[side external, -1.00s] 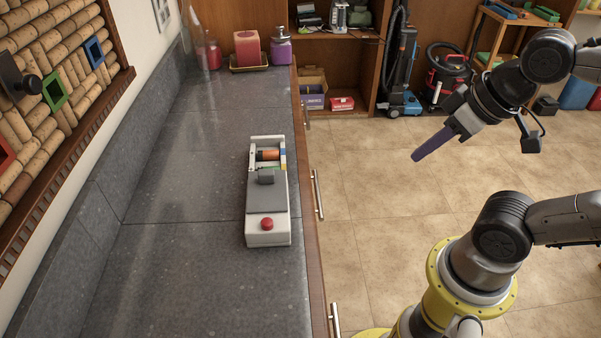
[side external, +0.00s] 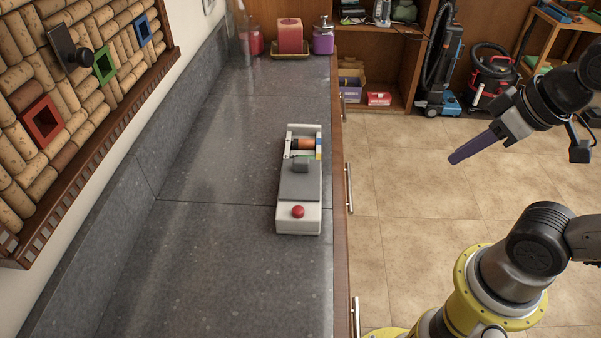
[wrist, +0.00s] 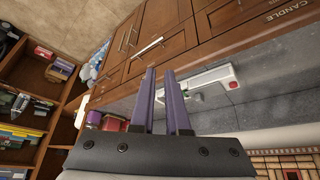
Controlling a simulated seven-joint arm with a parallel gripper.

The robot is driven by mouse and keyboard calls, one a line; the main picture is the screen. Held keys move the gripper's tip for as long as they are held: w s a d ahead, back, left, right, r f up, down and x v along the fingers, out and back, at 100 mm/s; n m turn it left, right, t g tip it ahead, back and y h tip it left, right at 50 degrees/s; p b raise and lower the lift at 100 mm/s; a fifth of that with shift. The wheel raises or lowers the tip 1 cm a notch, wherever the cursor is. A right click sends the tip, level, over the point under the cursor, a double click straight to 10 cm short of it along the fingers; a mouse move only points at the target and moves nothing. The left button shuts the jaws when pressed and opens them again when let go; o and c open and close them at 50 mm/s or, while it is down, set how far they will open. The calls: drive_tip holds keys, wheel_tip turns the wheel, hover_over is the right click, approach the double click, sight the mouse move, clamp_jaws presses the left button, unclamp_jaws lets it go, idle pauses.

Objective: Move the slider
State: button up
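A white box-shaped device (side external: 299,217) lies lengthwise on the grey counter, near its right edge. It has a red button (side external: 297,211) at its near end and a grey slider block (side external: 300,165) on top, towards the far end. An orange-brown cylinder (side external: 303,143) sits in the far-end recess. My gripper (side external: 455,158), with purple fingers, is in the air right of the counter, well apart from the device. In the wrist view my gripper (wrist: 160,72) has a visible gap between its fingers, with nothing held. The device (wrist: 210,80) shows right of them, partly hidden.
A wooden cabinet front with handles (side external: 349,187) runs along the counter's right side. Candles (side external: 291,36) stand at the counter's far end. A cork board with coloured frames (side external: 42,122) and a dark knob hangs on the left wall. The counter around the device is clear.

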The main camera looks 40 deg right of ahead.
drive_tip(key=shift+o, duration=1.1)
drive_tip(key=shift+n, duration=0.3)
drive_tip(key=o, duration=0.4)
drive_tip(key=w+r+n, duration=0.1)
drive_tip(key=w+a+r+n, duration=0.1)
drive_tip(key=r, duration=0.1)
drive_tip(key=shift+w+a+r+y, duration=0.1)
drive_tip(key=shift+w+y, duration=0.1)
drive_tip(key=shift+y, duration=0.1)
drive_tip(key=shift+c, duration=0.2)
drive_tip(key=w+a+r+n+y, duration=0.2)
drive_tip(key=w+a+r+n, duration=0.2)
drive_tip(key=w, duration=0.4)
drive_tip(key=n+g, duration=0.2)
drive_tip(key=g, duration=0.1)
hover_over(302, 160)
drive_tip(key=s+d, duration=0.4)
wheel_tip(302, 160, down, 3)
drive_tip(key=shift+t+y, duration=0.3)
drive_tip(key=shift+y, duration=0.1)
drive_tip(key=x, duration=1.3)
drive_tip(key=shift+w+f, duration=0.1)
drive_tip(key=shift+f, duration=0.35)
drive_tip(key=shift+d, duration=0.1)
clamp_jaws()
